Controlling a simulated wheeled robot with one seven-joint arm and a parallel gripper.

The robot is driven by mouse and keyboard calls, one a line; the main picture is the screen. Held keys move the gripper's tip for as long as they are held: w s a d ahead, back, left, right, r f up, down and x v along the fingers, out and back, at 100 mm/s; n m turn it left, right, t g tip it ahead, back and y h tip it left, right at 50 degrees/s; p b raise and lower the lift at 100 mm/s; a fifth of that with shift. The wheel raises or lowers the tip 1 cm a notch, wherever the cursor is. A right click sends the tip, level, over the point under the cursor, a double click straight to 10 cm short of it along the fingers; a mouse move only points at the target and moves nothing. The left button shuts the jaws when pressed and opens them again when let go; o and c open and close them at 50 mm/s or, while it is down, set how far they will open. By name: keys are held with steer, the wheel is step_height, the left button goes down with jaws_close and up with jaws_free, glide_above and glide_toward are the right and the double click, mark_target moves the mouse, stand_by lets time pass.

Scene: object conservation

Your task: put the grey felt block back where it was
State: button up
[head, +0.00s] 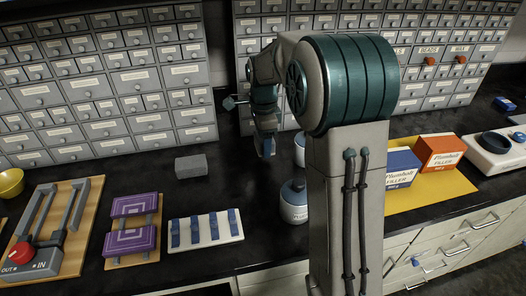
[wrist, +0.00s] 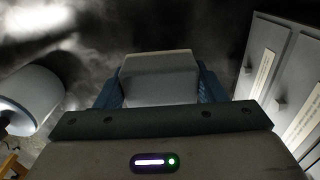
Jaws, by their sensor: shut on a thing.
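My gripper (head: 266,147) hangs over the black counter in the middle of the head view, with its blue fingers pointing down. In the wrist view, my gripper (wrist: 160,95) is shut on a light grey block (wrist: 160,75), with one blue finger at each side of it. In the head view this held block is hidden behind the finger. Another grey block (head: 191,166) lies on the counter to the left of my gripper, apart from it. I cannot tell from the surfaces which grey block is felt.
Grey drawer cabinets (head: 150,75) line the back. A white jar with a blue-grey lid (head: 293,201) stands close by my arm. A white rack with blue strips (head: 206,230), purple blocks (head: 130,242) and a wooden board (head: 75,258) fill the front left. Boxes (head: 441,152) stand on a yellow mat (head: 455,190).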

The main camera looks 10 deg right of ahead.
steer(key=shift+f, duration=2.1)
steer(key=o, duration=1)
steer(key=shift+c, duration=0.2)
step_height(320, 180, up, 12)
steer(key=shift+r+p, duration=0.15)
steer(key=shift+p, duration=0.15)
